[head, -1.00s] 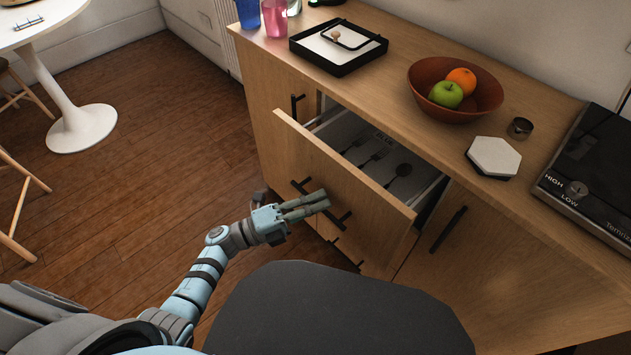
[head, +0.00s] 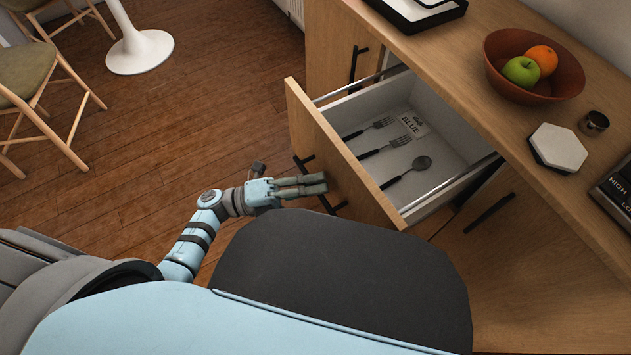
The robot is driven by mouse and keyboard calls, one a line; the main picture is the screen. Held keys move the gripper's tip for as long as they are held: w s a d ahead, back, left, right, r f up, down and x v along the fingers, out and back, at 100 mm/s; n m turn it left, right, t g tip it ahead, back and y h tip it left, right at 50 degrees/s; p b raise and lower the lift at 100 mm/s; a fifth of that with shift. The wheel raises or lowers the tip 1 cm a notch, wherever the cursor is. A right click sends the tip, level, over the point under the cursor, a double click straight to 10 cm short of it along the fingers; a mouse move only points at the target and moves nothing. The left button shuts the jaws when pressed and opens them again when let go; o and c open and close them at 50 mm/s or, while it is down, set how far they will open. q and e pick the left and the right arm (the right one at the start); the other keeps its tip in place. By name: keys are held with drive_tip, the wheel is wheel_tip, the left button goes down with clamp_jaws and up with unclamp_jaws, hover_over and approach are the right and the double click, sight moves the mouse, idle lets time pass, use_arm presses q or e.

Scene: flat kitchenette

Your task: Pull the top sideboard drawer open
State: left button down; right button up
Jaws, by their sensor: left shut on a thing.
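The top sideboard drawer (head: 342,161) stands well out from the sideboard (head: 540,236), with its white inside showing. Two forks (head: 384,147), a spoon (head: 408,171) and a printed card (head: 414,124) lie in it. My left gripper (head: 312,185) is in front of the drawer's front panel, shut on the black bar handle (head: 303,163). The fingers hide the middle of the handle. My right gripper is not in view.
On the sideboard top are a brown bowl (head: 505,72) with a green apple and an orange, a white hexagonal coaster (head: 559,147), a small dark cup (head: 594,122) and a black-rimmed tray (head: 432,24). A chair (head: 38,77) stands far left. The wooden floor left of the drawer is clear.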

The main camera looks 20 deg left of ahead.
use_arm(q)
drive_tip(key=c, duration=1.7)
unclamp_jaws()
drive_tip(key=v, duration=1.2)
drive_tip(key=shift+s, duration=0.1)
drive_tip(key=shift+f, duration=0.1)
